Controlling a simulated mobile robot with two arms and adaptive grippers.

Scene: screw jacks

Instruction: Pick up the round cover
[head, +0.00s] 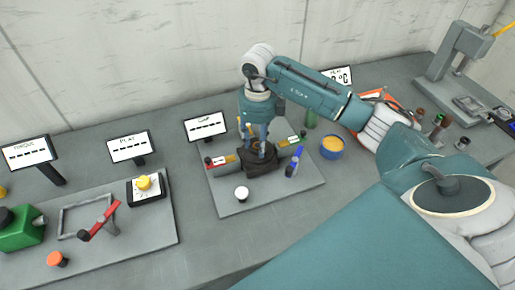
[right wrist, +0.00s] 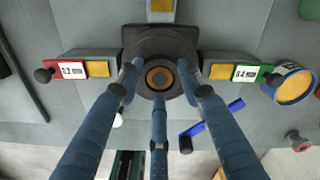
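The round cover (right wrist: 160,50) appears to be the dark disc with a copper-coloured ring (right wrist: 159,78) at its centre in the right wrist view. It sits on a dark block (head: 261,163), which the gripper partly hides in the head view. My right gripper (right wrist: 158,86) points down over it, with blue fingers spread around the disc and tips near its edge. I cannot tell whether the fingers touch it. The gripper also shows in the head view (head: 262,150). My left gripper is not in view.
Side arms with a red label (right wrist: 72,70) and a green label (right wrist: 246,73) flank the block. Small displays (head: 205,127) stand behind. A fixture board (head: 150,235) lies left.

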